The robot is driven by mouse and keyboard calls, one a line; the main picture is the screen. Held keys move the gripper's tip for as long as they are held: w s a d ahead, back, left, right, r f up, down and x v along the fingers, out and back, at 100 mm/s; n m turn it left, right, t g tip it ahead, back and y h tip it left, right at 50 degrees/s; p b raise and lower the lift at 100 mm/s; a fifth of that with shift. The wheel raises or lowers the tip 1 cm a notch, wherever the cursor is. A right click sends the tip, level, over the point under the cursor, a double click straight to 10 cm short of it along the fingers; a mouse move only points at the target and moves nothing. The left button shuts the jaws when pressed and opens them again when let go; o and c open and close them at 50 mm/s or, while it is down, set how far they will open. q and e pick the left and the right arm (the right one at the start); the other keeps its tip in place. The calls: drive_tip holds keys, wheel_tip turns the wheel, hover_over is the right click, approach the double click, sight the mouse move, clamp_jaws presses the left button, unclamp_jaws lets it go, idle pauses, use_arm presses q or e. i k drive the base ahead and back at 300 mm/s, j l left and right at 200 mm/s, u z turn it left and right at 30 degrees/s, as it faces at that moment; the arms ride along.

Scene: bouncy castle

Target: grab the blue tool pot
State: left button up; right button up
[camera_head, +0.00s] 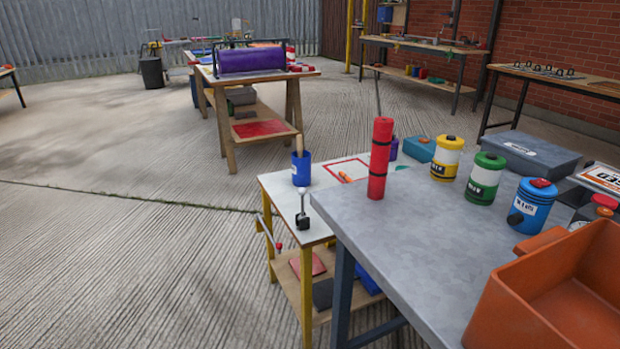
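The blue tool pot (301,171) stands upright near the far left corner of a small white-topped table (283,200) with yellow legs. It has a small white label on its front, and a wooden handle (299,145) sticks up out of it. Neither of my grippers is in view.
A grey metal table (390,232) fills the right front. It holds a red roll (380,160), yellow, green and blue canisters (530,208), and an orange bin (560,300). A small black-based lever (302,216) stands in front of the pot. The concrete floor at left is clear.

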sight(301, 167)
drive_tip(key=z, duration=0.4)
drive_tip(key=j+z, duration=0.15)
drive_tip(key=z, duration=0.65)
drive_tip(key=j+z, duration=0.3)
drive_tip(key=z, duration=0.15)
drive_tip(key=k+j+z, duration=0.15)
drive_tip(key=z, duration=0.25)
drive_tip(key=k+j+z, duration=0.15)
drive_tip(key=j+z, duration=0.15)
drive_tip(key=z, duration=0.15)
drive_tip(key=k+j+z, duration=0.1)
drive_tip(key=z, duration=0.3)
drive_tip(key=k+j+z, duration=0.1)
drive_tip(key=j+z, duration=0.25)
drive_tip(key=k+z, duration=0.1)
drive_tip(key=z, duration=0.3)
drive_tip(key=k+j+z, duration=0.1)
drive_tip(key=z, duration=0.25)
drive_tip(key=k+j+z, duration=0.2)
drive_tip(key=k+z, duration=0.8)
drive_tip(key=k+j+u, duration=0.15)
drive_tip(key=k+u, duration=0.2)
drive_tip(key=k+j+u, duration=0.35)
drive_tip(key=k, duration=0.2)
drive_tip(key=k+j+u, duration=0.75)
drive_tip(key=i+l, duration=0.05)
drive_tip(key=i, duration=0.05)
